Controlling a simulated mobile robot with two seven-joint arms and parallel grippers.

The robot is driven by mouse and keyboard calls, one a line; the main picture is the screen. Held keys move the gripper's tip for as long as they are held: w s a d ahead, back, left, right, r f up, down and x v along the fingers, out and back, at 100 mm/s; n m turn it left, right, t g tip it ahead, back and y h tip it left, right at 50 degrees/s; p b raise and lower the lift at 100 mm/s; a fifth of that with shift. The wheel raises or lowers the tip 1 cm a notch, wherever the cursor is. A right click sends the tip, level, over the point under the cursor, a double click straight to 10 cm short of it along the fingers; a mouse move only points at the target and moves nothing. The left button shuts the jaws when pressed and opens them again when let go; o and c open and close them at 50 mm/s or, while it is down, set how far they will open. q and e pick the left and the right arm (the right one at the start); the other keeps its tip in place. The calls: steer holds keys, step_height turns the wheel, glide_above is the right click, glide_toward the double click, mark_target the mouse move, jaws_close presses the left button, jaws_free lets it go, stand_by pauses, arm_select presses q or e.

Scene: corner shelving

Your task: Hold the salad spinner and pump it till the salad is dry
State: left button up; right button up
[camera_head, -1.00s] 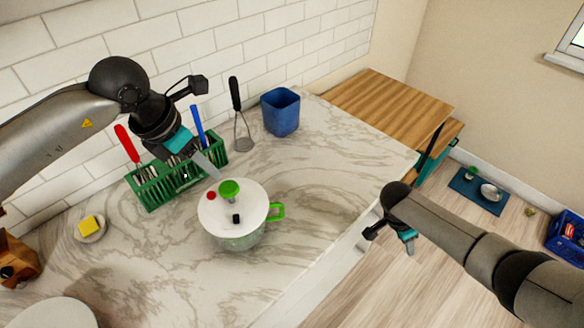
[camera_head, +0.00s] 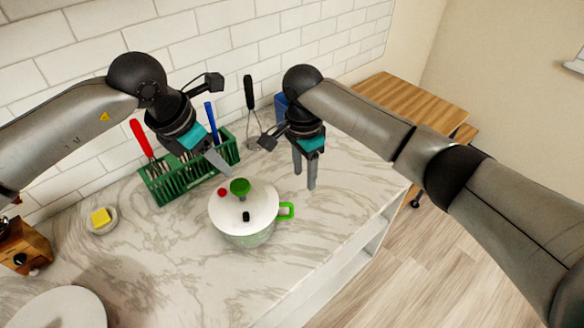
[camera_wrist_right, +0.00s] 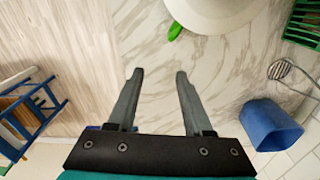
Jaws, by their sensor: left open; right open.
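The salad spinner (camera_head: 243,214) stands on the marble counter, with a white lid, a green pump knob (camera_head: 240,186) on top and a green side handle (camera_head: 287,211). Part of its white lid (camera_wrist_right: 215,12) and the green handle (camera_wrist_right: 175,31) show at the top of the right wrist view. My left gripper (camera_head: 219,163) is just behind and above the lid, apart from the knob as far as I can tell; it is open. My right gripper (camera_head: 304,180) is open and empty, pointing down over the counter to the right of the spinner; its fingers also show in the wrist view (camera_wrist_right: 156,85).
A green rack (camera_head: 183,182) with utensils stands behind the spinner. A yellow sponge (camera_head: 101,216) on a dish and a white plate (camera_head: 60,310) lie left. The counter right of the spinner is clear.

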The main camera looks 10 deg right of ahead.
mark_target(292, 206)
steer(key=shift+n, duration=0.6)
steer(key=a+f, duration=0.1)
steer(key=f, duration=0.8)
steer(key=a+f, duration=0.1)
steer(key=f, duration=0.4)
steer(key=shift+w+a+f, duration=0.15)
steer(key=shift+w+a, duration=0.1)
steer(key=shift+a, duration=0.05)
jaws_close()
stand_by(0.8)
